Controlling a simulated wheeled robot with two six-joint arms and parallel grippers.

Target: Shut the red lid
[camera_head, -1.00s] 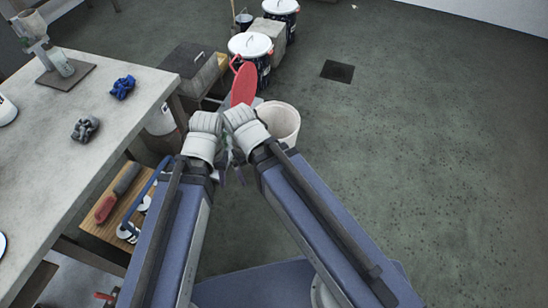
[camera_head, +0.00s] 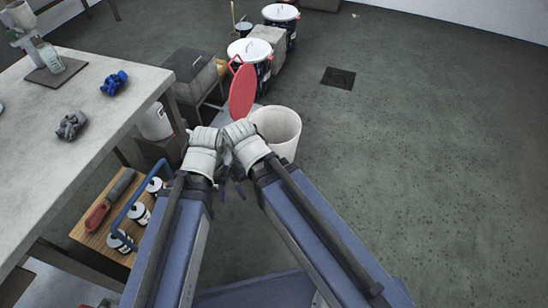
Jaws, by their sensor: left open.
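The red lid (camera_head: 243,92) stands raised, nearly upright, just beyond my two wrists. Its lower edge and whatever it is fixed to are largely hidden behind my arms. My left gripper (camera_head: 222,187) is open, with its dark fingers pointing down on the near side of the lid, apart from it. My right gripper (camera_head: 241,188) is close beside the left one; its fingers are small and partly hidden, so its opening is unclear.
A white bin (camera_head: 288,130) stands just right of the lid. White-lidded drums (camera_head: 262,72) and a grey block (camera_head: 268,37) stand behind. A worktable (camera_head: 60,130) and a wooden shelf with cans (camera_head: 92,238) are at left. The floor at right is clear.

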